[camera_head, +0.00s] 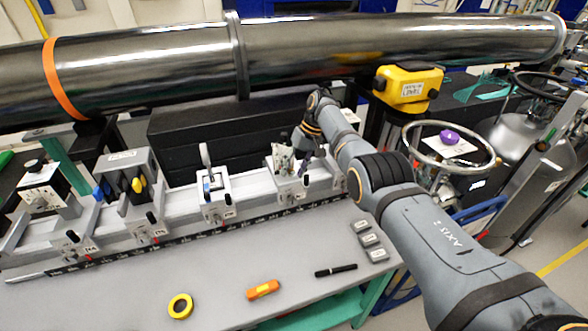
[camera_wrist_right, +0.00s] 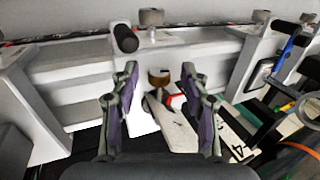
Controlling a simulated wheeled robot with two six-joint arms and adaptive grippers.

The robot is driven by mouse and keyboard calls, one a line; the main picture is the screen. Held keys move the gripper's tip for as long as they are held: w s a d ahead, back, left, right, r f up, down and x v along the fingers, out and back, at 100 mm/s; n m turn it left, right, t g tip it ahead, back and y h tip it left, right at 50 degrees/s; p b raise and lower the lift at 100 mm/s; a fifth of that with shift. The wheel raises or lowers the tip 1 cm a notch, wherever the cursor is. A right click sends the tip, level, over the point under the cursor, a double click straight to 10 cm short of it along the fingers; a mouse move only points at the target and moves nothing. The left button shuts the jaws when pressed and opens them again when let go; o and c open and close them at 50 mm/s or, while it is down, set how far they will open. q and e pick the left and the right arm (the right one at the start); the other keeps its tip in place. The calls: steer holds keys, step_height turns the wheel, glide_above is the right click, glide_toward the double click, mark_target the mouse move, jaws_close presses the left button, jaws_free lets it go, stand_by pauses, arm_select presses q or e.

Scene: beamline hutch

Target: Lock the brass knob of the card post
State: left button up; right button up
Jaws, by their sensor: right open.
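The card post (camera_head: 291,188) stands on the rail at the right end of its row, in the head view. My right gripper (camera_head: 303,152) is at this post from behind and partly hides it. In the right wrist view the brass knob (camera_wrist_right: 158,78) lies between the open fingertips, with space on both sides, so I see no grip on it. A small red part sits right beside the knob, and a pale lever-like plate (camera_wrist_right: 172,122) extends below it. The knob cannot be made out in the head view. My left gripper is not in view.
Other posts stand along the rail (camera_head: 185,215), including one with a upright lever (camera_head: 215,195). A large dark pipe (camera_head: 330,45) runs above and behind. Yellow tape (camera_head: 180,305), an orange tool (camera_head: 263,289) and a black pen (camera_head: 336,270) lie on the bench.

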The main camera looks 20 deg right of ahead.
steer(key=shift+r, duration=0.1)
steer(key=v, duration=0.7)
steer(key=shift+d+r, duration=0.1)
steer(key=shift+d, duration=0.05)
